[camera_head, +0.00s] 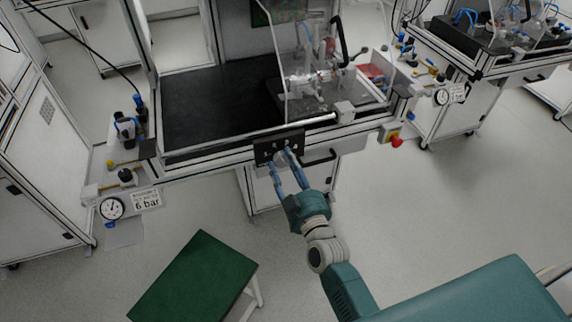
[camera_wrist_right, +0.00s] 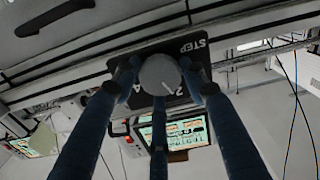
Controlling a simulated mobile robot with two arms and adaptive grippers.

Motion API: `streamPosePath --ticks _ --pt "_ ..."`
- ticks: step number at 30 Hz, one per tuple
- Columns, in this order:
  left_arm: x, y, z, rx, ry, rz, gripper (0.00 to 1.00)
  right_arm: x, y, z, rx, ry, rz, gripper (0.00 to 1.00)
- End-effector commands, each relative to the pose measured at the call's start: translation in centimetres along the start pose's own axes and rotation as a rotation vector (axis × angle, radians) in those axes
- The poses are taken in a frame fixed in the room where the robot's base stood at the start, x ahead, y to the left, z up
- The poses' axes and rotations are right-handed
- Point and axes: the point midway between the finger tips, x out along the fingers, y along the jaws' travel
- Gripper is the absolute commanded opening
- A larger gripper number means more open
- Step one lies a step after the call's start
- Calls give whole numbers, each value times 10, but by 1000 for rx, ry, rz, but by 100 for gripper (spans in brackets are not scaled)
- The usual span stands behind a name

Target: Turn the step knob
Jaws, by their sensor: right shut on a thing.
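The step knob is a round grey dial (camera_wrist_right: 161,74) with a pale pointer line, on a black panel (camera_wrist_right: 202,62) lettered "STEP". In the head view the black panel (camera_head: 279,146) sits on the front edge of the workbench, and the knob is mostly hidden by fingers. My right gripper (camera_head: 285,160) reaches up to the panel, and its blue fingers are shut around the knob. In the wrist view the fingers of the right gripper (camera_wrist_right: 160,85) surround the knob from both sides and below. My left gripper is not in view.
A black handle (camera_head: 319,158) is just right of the panel. A red emergency button (camera_head: 396,142) sits farther right. A clear guard (camera_head: 318,60) stands above the bench. A gauge with a "6 bar" sign (camera_head: 147,199) is at left. A green stool (camera_head: 195,278) stands on the floor.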

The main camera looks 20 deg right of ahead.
Motion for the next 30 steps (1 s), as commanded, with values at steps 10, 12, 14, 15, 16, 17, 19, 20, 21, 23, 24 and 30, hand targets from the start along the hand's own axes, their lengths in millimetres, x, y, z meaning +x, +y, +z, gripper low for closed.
streamPosePath --ticks 10,12,14,15,16,17,19,20,21,23,24,30 --pt "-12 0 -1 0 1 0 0 -1 -2 1 216 -7 -3 16" --pt "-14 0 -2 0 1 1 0 -1 -2 1 279 -7 -3 16" --pt "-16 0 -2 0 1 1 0 -1 -2 2 330 -7 -3 16" --pt "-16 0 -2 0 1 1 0 -1 -2 2 364 -8 -3 16" --pt "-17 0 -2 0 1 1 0 -1 -2 2 390 -8 -3 16" --pt "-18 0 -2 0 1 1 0 -1 -2 2 416 -9 -3 16" --pt "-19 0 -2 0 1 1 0 -1 -2 2 471 -9 -2 16" --pt "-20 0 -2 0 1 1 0 -1 -2 2 495 -8 -2 16" --pt "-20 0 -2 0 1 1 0 -1 -2 2 524 -8 -2 16" --pt "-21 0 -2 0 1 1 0 -1 -2 3 566 -8 -2 16" --pt "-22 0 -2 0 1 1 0 -1 -2 3 591 -9 -2 16" --pt "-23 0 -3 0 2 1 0 -1 -3 4 693 -10 -2 16"
